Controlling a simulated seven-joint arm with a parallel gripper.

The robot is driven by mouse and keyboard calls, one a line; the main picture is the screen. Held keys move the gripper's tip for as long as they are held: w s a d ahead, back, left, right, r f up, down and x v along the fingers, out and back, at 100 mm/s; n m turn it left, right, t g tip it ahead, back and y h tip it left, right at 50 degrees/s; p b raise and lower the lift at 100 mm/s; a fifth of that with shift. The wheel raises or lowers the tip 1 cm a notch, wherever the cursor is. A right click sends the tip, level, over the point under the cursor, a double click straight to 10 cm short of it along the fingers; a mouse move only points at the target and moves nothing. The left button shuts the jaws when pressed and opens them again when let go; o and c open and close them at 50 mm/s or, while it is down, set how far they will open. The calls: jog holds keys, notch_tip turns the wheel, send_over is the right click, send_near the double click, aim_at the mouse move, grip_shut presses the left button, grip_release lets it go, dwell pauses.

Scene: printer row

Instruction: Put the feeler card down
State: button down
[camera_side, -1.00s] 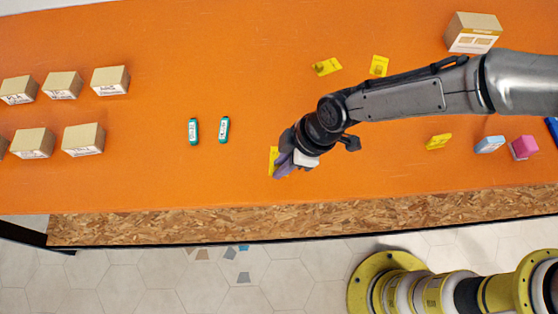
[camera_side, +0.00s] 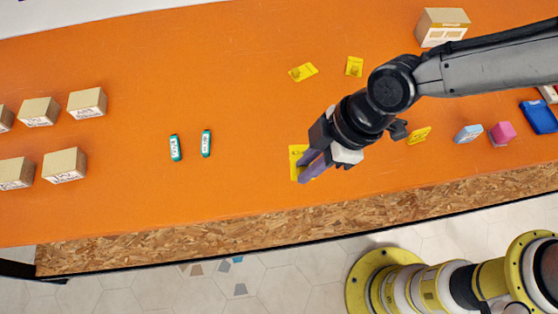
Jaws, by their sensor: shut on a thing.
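A yellow card (camera_side: 295,150) is at my gripper (camera_side: 312,172), partly hidden behind the purple fingers. My gripper is shut on this card, over the orange table (camera_side: 240,100) near its front edge. I cannot tell whether the card touches the table. Other yellow pieces lie apart from the gripper: one (camera_side: 303,72) and another (camera_side: 354,66) behind it, and a third (camera_side: 418,136) to its right. I cannot read which carries a feeler card label.
Two green-and-white items (camera_side: 175,148) lie left of the gripper, with bare table between. Several cardboard boxes (camera_side: 64,165) stand at the far left, and a larger box (camera_side: 442,27) at the back right. A light blue block (camera_side: 468,134), a pink block (camera_side: 501,133) and a blue tray (camera_side: 538,117) are right.

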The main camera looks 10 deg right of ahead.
jog(key=s+d+r, duration=0.3)
jog(key=d, duration=0.2)
jog(key=w+d+m+t+h, duration=0.1)
jog(key=w+d+m+t, duration=0.1)
jog(key=w+d+m, duration=0.8)
jog(key=w+d+m+t+h, duration=0.1)
jog(key=w+d, duration=0.4)
jog(key=d, duration=0.5)
jog(key=w+d+m+t+h, duration=0.1)
jog(key=w+d, duration=0.5)
jog(key=d, duration=0.4)
jog(key=w+f, duration=0.3)
jog(key=w, duration=0.1)
jog(key=w+a+f, duration=0.1)
jog(key=w+f, duration=0.2)
jog(key=w, duration=0.1)
jog(key=w+a+f, duration=0.1)
jog(key=w+f, duration=0.2)
jog(key=w, duration=0.2)
jog(key=shift+f, duration=0.4)
jog(key=shift+w+a+f, duration=0.1)
jog(key=shift+w+f, duration=0.05)
jog(key=shift+f, duration=1.4)
jog(key=shift+f, duration=0.1)
